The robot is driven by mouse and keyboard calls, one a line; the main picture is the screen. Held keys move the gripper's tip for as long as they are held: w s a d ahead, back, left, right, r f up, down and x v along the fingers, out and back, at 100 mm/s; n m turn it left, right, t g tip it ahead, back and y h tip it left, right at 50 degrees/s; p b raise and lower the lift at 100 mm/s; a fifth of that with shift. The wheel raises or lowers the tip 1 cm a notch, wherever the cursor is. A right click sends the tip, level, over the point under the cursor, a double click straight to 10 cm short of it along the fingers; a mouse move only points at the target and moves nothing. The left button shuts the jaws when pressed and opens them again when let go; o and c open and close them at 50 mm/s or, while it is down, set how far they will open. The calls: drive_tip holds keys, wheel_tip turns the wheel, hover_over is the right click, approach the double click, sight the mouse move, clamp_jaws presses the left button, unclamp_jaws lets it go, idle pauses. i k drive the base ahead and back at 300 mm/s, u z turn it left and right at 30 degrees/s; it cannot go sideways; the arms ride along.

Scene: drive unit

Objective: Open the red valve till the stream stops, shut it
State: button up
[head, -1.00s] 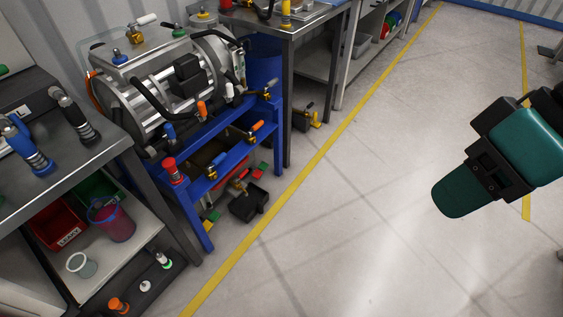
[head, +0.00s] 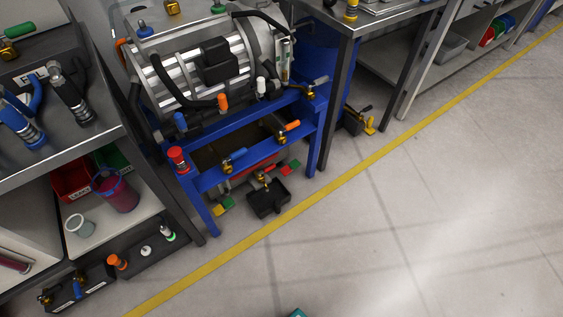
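A red knob-like fitting (head: 177,158) stands at the left end of the blue stand (head: 205,213); I cannot tell whether it is the red valve. On the stand's front rail are a blue-handled valve (head: 235,159) and an orange-handled valve (head: 286,129). A small brass valve (head: 263,182) sits low, above a black drip tray (head: 268,201) on the floor; its handle colour is unclear. No stream can be made out at this size. My gripper is not in view; only a teal bit of my arm shows at the bottom edge.
A grey bench (head: 62,140) with bins and hoses is at left. Another metal table (head: 375,22) is at right. A brass-and-yellow valve piece (head: 357,120) is on the floor beneath it. Floor beyond the yellow line (head: 290,215) is clear.

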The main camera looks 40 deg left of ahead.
sight(272, 165)
drive_tip(key=u, duration=0.25)
drive_tip(key=i, duration=0.6)
drive_tip(key=u, duration=0.95)
drive_tip(key=i, duration=0.35)
drive_tip(key=u, duration=0.35)
